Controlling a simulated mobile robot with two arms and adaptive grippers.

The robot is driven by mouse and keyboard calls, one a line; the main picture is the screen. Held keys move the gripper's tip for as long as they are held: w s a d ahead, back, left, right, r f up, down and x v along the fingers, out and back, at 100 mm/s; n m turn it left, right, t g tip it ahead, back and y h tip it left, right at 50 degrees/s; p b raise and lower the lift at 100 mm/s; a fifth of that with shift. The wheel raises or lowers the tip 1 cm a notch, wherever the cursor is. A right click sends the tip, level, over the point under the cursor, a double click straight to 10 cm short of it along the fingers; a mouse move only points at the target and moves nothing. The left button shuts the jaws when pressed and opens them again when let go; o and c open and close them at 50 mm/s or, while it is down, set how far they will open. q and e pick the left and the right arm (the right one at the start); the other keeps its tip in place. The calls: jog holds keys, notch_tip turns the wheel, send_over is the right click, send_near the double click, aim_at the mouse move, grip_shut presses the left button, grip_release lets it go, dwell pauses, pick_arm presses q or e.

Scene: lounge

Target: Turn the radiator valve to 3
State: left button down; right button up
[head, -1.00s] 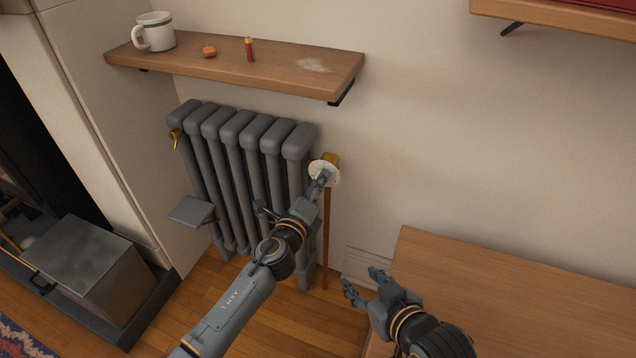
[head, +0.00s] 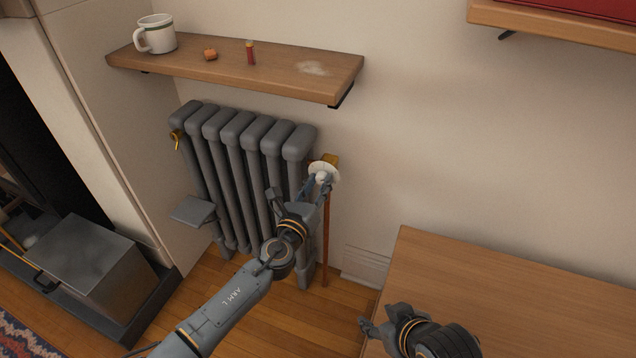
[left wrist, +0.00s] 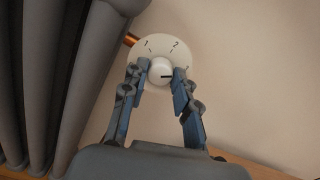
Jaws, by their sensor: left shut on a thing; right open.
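The radiator valve has a round white dial (head: 331,168) with a white knob (head: 321,177), at the right end of the grey radiator (head: 240,180). In the left wrist view the dial (left wrist: 160,47) shows the numerals 1 and 2, and a tick at its right edge. The knob (left wrist: 159,70) has a black pointer line pointing right, past the 2; the numeral on that side is hidden by a finger. My left gripper (left wrist: 161,72) is shut on the knob, one finger on each side. My right gripper (head: 375,322) is open and empty at the lower right.
A wooden shelf (head: 290,75) above the radiator holds a mug (head: 157,35), a small orange item (head: 210,54) and a red cylinder (head: 251,53). A wooden tabletop (head: 520,290) lies to the right. A copper pipe (head: 326,240) runs down below the valve. The wall right of the valve is clear.

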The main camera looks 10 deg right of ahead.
pick_arm(q)
jog(key=shift+f+m, duration=0.15)
jog(key=shift+m, duration=0.35)
pick_arm(e)
jog(key=shift+s+d+f+g, duration=0.2)
jog(key=shift+s+g, duration=0.1)
jog(key=shift+s, duration=0.1)
pick_arm(q)
jog(key=shift+s, duration=0.1)
jog(key=c, duration=1.3)
grip_release()
jog(key=v, duration=1.2)
